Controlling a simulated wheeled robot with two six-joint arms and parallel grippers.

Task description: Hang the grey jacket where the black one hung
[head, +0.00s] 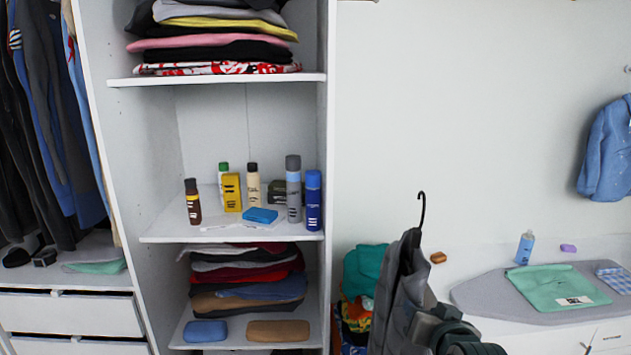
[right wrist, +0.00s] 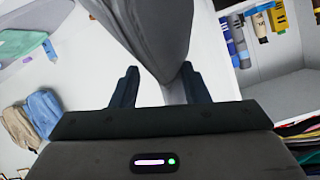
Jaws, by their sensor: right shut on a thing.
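The grey jacket (head: 398,290) hangs upright on a dark hanger with its hook (head: 421,205) free in the air, right of the shelf column in the head view. My right gripper (head: 432,325) is shut on the jacket low on its right side. In the right wrist view the grey cloth (right wrist: 155,35) runs between the two fingers of the gripper (right wrist: 158,88). A row of dark and blue garments (head: 40,120) hangs in the left wardrobe bay; their rail is out of view. I cannot tell a black jacket's place. My left gripper is not in view.
The shelf column (head: 150,150) holds folded clothes, bottles and boxes. Drawers (head: 70,312) are below the hanging clothes. At the right are an ironing board (head: 480,295) with a green cloth (head: 558,287) and a blue jacket (head: 607,150) on the wall. The wall above the hook is clear.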

